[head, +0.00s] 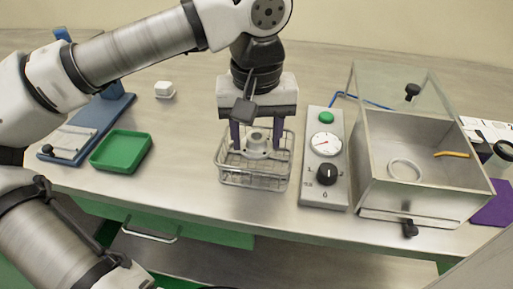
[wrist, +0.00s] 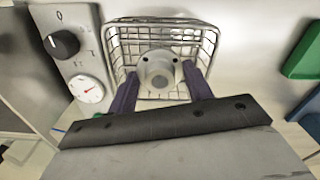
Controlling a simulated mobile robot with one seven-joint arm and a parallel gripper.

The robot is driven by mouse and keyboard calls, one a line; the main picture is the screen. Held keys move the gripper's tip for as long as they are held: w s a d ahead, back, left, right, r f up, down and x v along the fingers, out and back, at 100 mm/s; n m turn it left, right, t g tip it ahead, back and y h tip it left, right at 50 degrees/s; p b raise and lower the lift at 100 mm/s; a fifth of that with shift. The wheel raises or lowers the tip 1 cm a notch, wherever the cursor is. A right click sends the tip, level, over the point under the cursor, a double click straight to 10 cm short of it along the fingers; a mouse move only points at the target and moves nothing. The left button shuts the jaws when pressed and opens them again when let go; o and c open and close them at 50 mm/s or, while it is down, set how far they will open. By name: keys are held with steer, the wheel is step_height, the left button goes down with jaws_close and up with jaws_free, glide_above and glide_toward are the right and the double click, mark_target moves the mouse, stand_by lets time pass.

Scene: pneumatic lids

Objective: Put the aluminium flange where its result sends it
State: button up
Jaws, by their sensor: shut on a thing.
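The aluminium flange (head: 259,142) is a grey metal piece with a round hub and bolt holes. My gripper (head: 260,140) is shut on it, one dark finger on each side. The flange is at the wire basket (head: 224,172), within its outline in both views; I cannot tell whether it touches the basket floor. In the wrist view the flange (wrist: 158,72) shows between the fingers, hub facing the camera. A control panel (head: 323,185) right of the basket has a green button, a dial gauge and a black knob. The gauge reading is too small to tell.
A clear-lidded metal box (head: 368,190) stands at right, lid raised, with a white ring (head: 405,169) and a yellow-orange piece (head: 452,154) inside. A green tray (head: 121,151) lies left, beside a blue stand (head: 100,122). A purple mat (head: 494,208) is far right.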

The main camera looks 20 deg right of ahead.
mark_target(257, 151)
steer(key=shift+f, duration=1.95)
steer(key=shift+f, duration=0.1)
steer(key=shift+f+b, duration=0.15)
steer(key=shift+b, duration=0.15)
steer(key=o, duration=1.2)
step_height(257, 151, up, 13)
steer(key=shift+f+p, duration=0.2)
steer(key=shift+p, duration=0.1)
